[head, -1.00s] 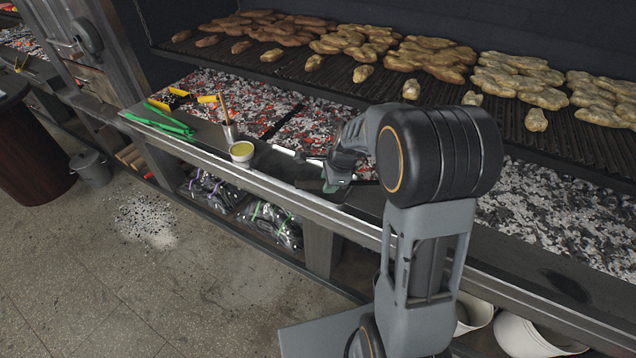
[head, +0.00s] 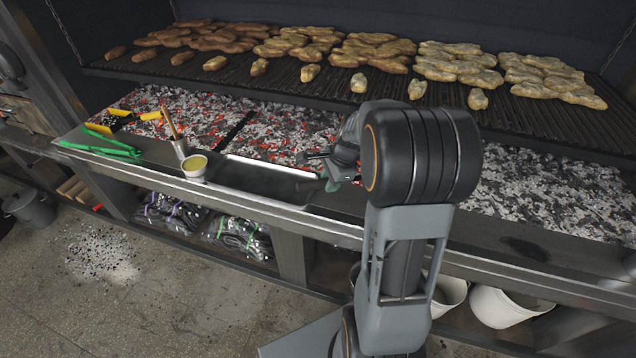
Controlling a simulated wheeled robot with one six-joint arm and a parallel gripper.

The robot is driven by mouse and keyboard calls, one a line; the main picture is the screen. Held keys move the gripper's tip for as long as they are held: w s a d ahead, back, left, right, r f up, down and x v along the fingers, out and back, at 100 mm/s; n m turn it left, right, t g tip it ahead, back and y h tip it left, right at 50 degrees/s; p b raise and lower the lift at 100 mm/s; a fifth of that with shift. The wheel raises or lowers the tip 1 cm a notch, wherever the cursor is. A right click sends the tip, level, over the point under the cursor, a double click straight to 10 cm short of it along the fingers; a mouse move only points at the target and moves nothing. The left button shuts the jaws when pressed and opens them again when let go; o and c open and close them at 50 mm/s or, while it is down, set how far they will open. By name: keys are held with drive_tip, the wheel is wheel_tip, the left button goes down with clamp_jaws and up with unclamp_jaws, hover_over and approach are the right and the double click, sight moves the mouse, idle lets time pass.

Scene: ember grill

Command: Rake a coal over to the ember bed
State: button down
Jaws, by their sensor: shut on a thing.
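My gripper (head: 322,168) is over the front ledge (head: 228,176), at the right end of a dark shallow tray (head: 262,180), close to the coals. It is shut on a thin dark tool (head: 314,155), mostly hidden by my wrist; I cannot tell its full shape. Behind the ledge lies the ember bed (head: 205,120), glowing red among grey and black coals at the left and middle. Right of my arm the coals (head: 545,197) are mostly grey and ashy, with no red glow. No single coal stands out as apart from the rest.
A grill rack with potato-like food (head: 380,50) hangs above the coals. Bags (head: 240,235) and white buckets (head: 500,305) sit below.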

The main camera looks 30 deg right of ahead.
drive_tip(key=s+d+b, duration=0.1)
drive_tip(key=s+d, duration=0.2)
drive_tip(key=d, duration=0.4)
drive_tip(key=shift+w+a+r+p, duration=0.35)
drive_tip(key=shift+a+r+p, duration=0.15)
drive_tip(key=shift+a, duration=0.15)
drive_tip(key=shift+w+a+r+p, duration=0.3)
drive_tip(key=shift+a+r+p, duration=0.25)
drive_tip(key=shift+a, duration=0.1)
drive_tip(key=shift+w+a+r+p, duration=0.35)
drive_tip(key=shift+a+r+p, duration=0.15)
drive_tip(key=shift+a, duration=0.25)
